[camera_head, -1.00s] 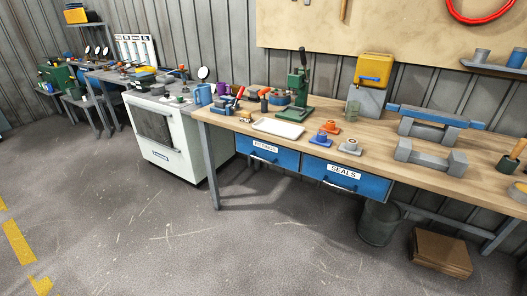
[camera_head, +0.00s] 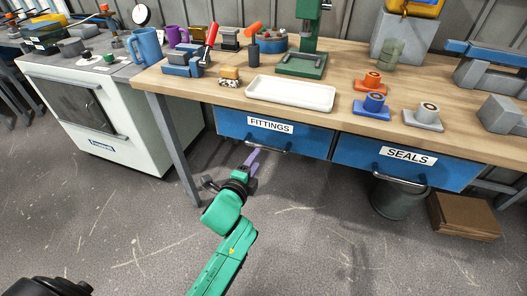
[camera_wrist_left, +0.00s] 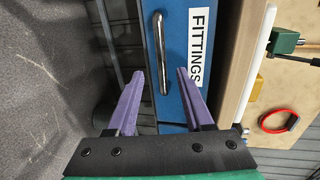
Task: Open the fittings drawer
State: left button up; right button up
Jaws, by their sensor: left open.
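The fittings drawer (camera_head: 232,122) is the blue front with the white FITTINGS label under the wooden workbench. It looks shut, level with the drawer beside it. Its bar handle (camera_head: 267,149) runs along the lower part of the front. My left gripper (camera_head: 254,154), on a green arm with purple fingers, is just below and in front of the handle's left part. In the left wrist view the handle (camera_wrist_left: 160,50) lies ahead, in line with the gap between the open fingers (camera_wrist_left: 160,75). The jaws hold nothing. My right gripper does not show.
A bench leg (camera_head: 178,150) and a white cabinet (camera_head: 120,135) stand left. A white tray (camera_head: 290,92) lies on the benchtop above. The floor in front is clear.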

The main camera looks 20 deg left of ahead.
aim_at(265, 148)
pick_arm(q)
jog(key=x, duration=0.4)
jog(key=b+x, duration=0.1)
jog(key=x, duration=0.4)
jog(key=shift+d, duration=0.2)
jog(key=shift+s+r, duration=0.1)
jog(key=shift+s, duration=0.05)
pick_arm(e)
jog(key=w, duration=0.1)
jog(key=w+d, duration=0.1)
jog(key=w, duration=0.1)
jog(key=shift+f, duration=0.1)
pick_arm(q)
grip_shut()
